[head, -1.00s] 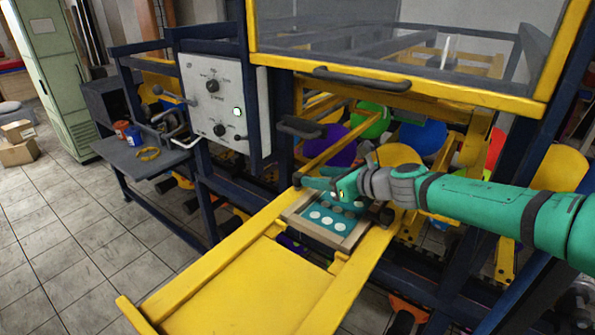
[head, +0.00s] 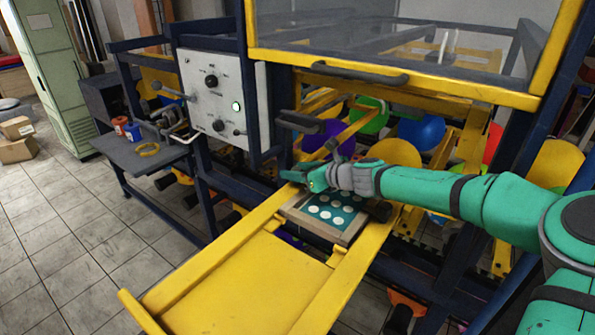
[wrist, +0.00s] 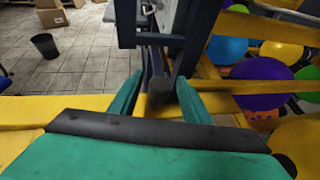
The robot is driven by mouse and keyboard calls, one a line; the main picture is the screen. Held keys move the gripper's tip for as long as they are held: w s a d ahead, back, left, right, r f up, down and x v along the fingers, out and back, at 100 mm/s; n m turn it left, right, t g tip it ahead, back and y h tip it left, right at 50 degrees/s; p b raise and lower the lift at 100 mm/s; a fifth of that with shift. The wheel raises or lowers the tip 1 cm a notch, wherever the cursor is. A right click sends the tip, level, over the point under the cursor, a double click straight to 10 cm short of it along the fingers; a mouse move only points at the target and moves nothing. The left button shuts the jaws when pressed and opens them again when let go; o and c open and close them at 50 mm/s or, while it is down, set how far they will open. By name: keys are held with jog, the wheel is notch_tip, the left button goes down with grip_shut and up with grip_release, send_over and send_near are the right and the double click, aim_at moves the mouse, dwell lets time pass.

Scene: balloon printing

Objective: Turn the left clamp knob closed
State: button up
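My gripper (head: 292,175) is over the far left corner of the small screen frame (head: 345,238), which has a teal face with several pale dots. In the wrist view my two green fingers (wrist: 160,88) are spread apart. A dark rounded knob (wrist: 159,94) shows between them, seemingly the left clamp knob; I cannot tell if either finger touches it. In the head view that knob is hidden by my gripper. Another dark knob (head: 380,211) sits at the frame's right side.
The yellow platen (head: 235,285) extends toward the front. A white control panel (head: 212,75) stands at the left, and a yellow-edged hood with a dark handle (head: 360,73) is above. Several coloured balloons (head: 422,132) are behind my arm.

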jog(key=c, duration=0.9)
jog(key=shift+m+t+h, duration=0.3)
jog(key=shift+m+h, duration=0.1)
jog(key=m+h, duration=0.1)
jog(key=m+t+h, duration=0.1)
jog(key=m+h, duration=0.1)
jog(key=m+t+h, duration=0.1)
jog(key=shift+s+a, duration=0.1)
jog(key=shift+a, duration=0.15)
jog(key=m+t+h, duration=0.1)
jog(key=m+h, duration=0.4)
jog(key=shift+a+f+h, duration=0.1)
jog(key=shift+h, duration=0.3)
jog(key=m+g+h, duration=0.1)
jog(key=m+h, duration=0.1)
jog(key=h, duration=0.1)
jog(key=m+g+h, duration=0.1)
jog(key=m+h, duration=0.1)
jog(key=m, duration=0.1)
jog(key=shift+h, duration=0.4)
jog(key=shift+m+g+h, duration=1.1)
jog(key=shift+m+h, duration=0.2)
jog(key=shift+m, duration=0.3)
